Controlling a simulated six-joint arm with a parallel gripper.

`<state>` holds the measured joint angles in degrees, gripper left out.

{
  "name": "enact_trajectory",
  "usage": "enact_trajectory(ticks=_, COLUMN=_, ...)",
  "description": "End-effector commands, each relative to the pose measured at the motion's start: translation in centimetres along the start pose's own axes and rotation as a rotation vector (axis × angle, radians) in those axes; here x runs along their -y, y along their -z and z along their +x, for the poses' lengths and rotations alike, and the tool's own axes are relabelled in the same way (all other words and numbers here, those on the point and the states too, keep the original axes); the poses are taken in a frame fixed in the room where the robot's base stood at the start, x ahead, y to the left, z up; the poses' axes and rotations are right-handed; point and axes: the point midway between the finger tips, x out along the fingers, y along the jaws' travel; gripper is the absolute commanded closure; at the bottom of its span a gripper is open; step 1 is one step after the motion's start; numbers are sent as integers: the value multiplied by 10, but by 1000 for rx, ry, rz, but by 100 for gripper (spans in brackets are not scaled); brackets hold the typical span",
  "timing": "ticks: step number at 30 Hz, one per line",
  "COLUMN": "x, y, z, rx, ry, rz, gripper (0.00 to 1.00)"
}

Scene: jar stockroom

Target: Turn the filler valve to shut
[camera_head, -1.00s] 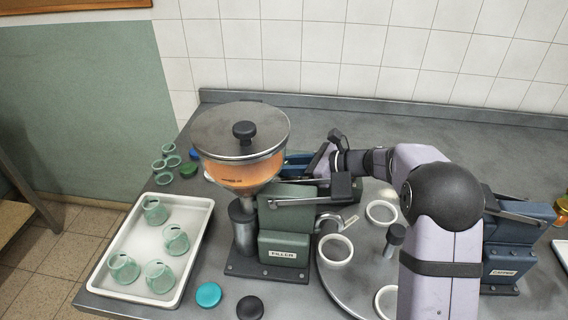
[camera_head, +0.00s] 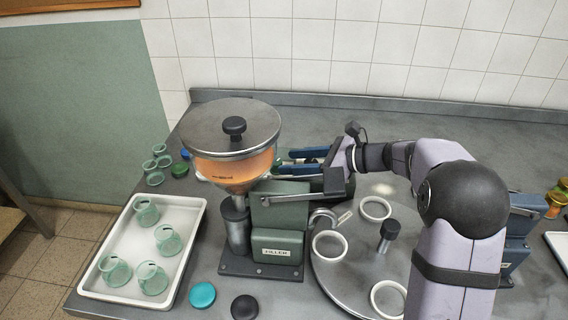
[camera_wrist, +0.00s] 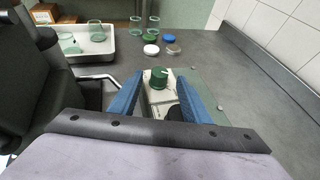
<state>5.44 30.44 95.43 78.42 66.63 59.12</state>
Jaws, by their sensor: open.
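The filler (camera_head: 275,215) is a dark green machine with a round lidded hopper (camera_head: 232,150) holding orange contents. A metal lever rod (camera_head: 283,198) lies along its top, and a bent metal rod (camera_wrist: 103,78) shows in the wrist view. My gripper (camera_head: 288,160) is open behind the filler, its blue fingers pointing left toward the hopper. In the wrist view a green round knob (camera_wrist: 159,78) with a white mark sits on a pale labelled block between my open fingers (camera_wrist: 161,75). I cannot tell whether the fingertips reach it. The head view hides this knob behind the hopper.
A white tray (camera_head: 192,268) with several green glass jars stands left of the filler. Loose jars and caps lie behind it. A teal cap (camera_head: 202,295) and a black cap (camera_head: 244,307) lie in front. A round turntable (camera_head: 340,275) with white rings is right of the filler.

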Motion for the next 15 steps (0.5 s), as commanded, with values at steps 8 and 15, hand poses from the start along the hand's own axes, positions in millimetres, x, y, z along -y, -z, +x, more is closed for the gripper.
enact_trajectory(ticks=8, x=0, y=0, z=-16, rx=-1, ry=0, rz=1, gripper=57)
enact_trajectory(ticks=15, x=0, y=0, z=-15, rx=0, ry=-1, rz=1, gripper=57)
